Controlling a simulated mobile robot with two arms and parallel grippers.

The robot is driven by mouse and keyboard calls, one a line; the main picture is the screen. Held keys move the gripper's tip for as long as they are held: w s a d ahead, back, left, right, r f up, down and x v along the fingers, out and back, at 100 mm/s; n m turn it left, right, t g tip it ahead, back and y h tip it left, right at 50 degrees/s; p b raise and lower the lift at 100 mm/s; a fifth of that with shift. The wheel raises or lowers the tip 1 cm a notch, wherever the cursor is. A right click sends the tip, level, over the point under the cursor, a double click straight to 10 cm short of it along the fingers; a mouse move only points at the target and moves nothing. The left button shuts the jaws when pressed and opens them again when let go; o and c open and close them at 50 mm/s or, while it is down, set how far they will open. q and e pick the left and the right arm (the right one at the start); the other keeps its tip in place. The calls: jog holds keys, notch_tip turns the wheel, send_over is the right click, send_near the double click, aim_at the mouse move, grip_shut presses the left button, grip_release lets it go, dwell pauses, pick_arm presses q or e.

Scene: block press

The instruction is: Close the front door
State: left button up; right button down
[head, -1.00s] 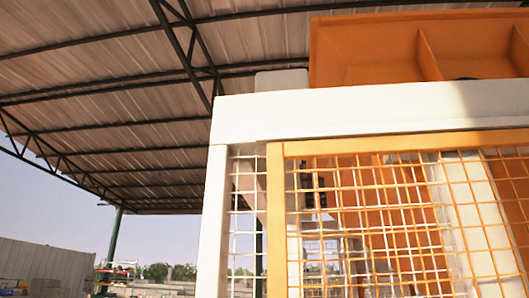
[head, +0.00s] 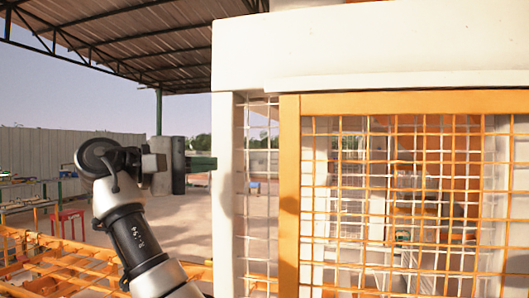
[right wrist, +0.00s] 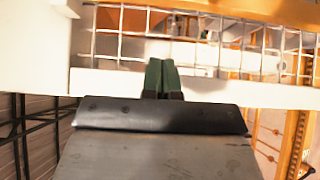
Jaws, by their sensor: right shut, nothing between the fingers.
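The front door is an orange-framed wire-mesh panel (head: 289,200) at the right of the head view, beside the press's white post (head: 223,200). I cannot tell how far open it stands. My right gripper (head: 203,163) is left of the white post, its green fingertips pointing right toward it. Contact with the post cannot be told. In the right wrist view its green fingers (right wrist: 162,78) are together and empty, in front of a white bar (right wrist: 200,86) and wire mesh. An orange bar (right wrist: 293,140) shows at the right there. My left gripper is out of view.
A thick white beam (head: 370,45) runs above the door. Orange mesh (head: 60,265) lies low at the left, near my right arm. Dark cylinders (head: 178,165) stand behind the gripper. Open paved ground (head: 190,225) lies beyond.

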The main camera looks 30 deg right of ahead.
aim_at(280, 162)
jog(key=s+d+p, duration=0.1)
jog(key=d, duration=0.2)
jog(key=s+d+p, duration=0.1)
jog(key=d+p, duration=0.1)
jog(key=d, duration=0.2)
jog(key=s+d+p, duration=0.1)
jog(key=d, duration=0.2)
jog(key=shift+s+d+p, duration=0.15)
jog(key=shift+s+p, duration=0.15)
jog(key=shift+s, duration=0.05)
